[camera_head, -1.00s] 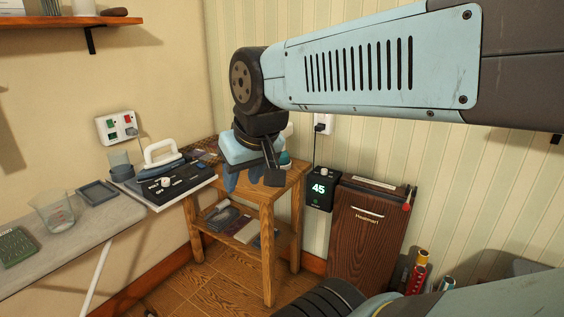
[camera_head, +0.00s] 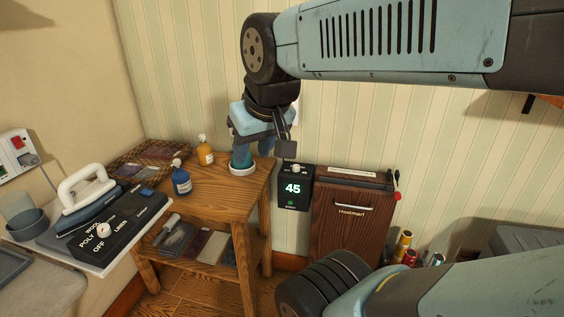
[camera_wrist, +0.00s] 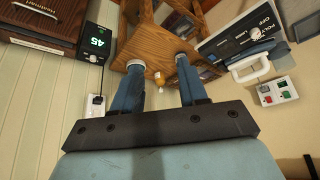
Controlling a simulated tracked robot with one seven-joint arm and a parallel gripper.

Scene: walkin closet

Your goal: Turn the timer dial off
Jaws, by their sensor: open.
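The timer (camera_head: 295,188) is a black box with a lit "45" display on the striped wall, between the wooden table and the dark wood cabinet. Its small pale dial (camera_head: 297,168) is on the top face. The timer also shows upside down at the upper left of the wrist view (camera_wrist: 97,41). My gripper (camera_head: 243,157) is open and empty, fingers pointing down over the table's back right corner, left of the timer and apart from it. Its two blue fingers show spread in the wrist view (camera_wrist: 158,70).
An iron (camera_head: 88,190) rests by a black dial panel (camera_head: 110,230) at left. The wood cabinet (camera_head: 350,225) stands right of the timer.

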